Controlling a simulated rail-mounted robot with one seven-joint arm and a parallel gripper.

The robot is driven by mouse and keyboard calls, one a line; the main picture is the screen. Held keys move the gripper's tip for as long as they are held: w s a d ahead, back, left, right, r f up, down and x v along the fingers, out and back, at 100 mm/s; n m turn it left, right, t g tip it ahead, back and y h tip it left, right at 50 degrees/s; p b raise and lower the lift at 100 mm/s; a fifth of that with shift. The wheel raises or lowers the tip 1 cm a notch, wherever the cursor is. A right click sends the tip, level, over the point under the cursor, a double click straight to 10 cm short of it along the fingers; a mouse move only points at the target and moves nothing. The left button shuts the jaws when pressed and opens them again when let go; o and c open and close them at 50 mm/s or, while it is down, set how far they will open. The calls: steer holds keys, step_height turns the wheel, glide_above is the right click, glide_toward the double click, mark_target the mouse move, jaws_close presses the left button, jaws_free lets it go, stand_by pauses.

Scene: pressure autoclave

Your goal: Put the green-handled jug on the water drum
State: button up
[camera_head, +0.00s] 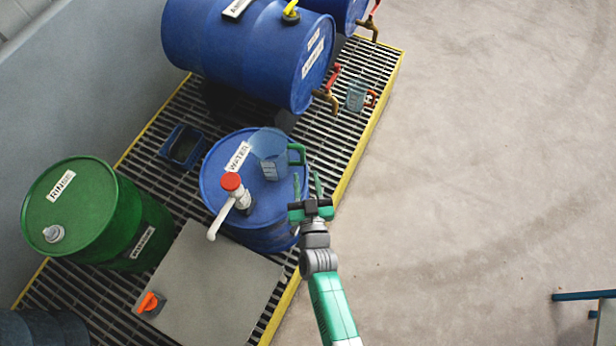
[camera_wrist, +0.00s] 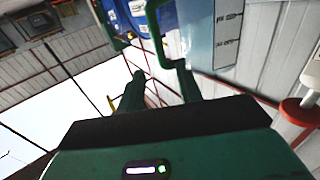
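The green-handled jug (camera_head: 268,146), clear with a pale label, appears upright over the lid of the blue water drum (camera_head: 212,190). Its green handle (camera_head: 297,154) faces right, towards my gripper. My gripper (camera_head: 308,184) is at the drum's right edge, with its two fingers spread and nothing between them that I can make out. In the wrist view, my gripper (camera_wrist: 160,88) also shows spread fingers; the handle (camera_wrist: 160,45) is just beyond them, with the jug's clear wall (camera_wrist: 228,35) to its right. The jug's base contact is hard to see.
A white pump with a red cap (camera_head: 231,182) stands on the drum lid, left of the jug. A jug with an orange handle (camera_head: 356,97) is on the grating below a tap. A green rinse drum (camera_head: 80,210) is left; open floor is right.

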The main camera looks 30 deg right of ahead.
steer(key=v, duration=0.3)
steer(key=shift+s+a, duration=0.1)
steer(key=shift+s, duration=0.25)
steer(key=w+a+r+n+t+y, duration=0.1)
steer(key=w+a+r+t+y, duration=0.2)
steer(key=r, duration=0.8)
steer(key=w+a+r+n+y, duration=0.1)
steer(key=w+a+r, duration=0.4)
steer(key=r, duration=0.7)
steer(key=w+a+r+n+t+y, duration=0.15)
steer(key=w+r, duration=0.35)
steer(key=r, duration=0.6)
steer(key=s+a+r+n+t+y, duration=0.1)
steer(key=s+a+r, duration=0.1)
steer(key=r, duration=0.7)
steer(key=s+a+r+n+t+y, duration=0.1)
steer(key=s+a+r, duration=0.15)
steer(key=r, duration=0.65)
steer(key=s+a+r+t, duration=0.2)
steer(key=s+r, duration=0.9)
steer(key=r, duration=0.3)
steer(key=shift+s+a, duration=0.2)
steer(key=shift+s, duration=0.15)
steer(key=shift+m, duration=0.25)
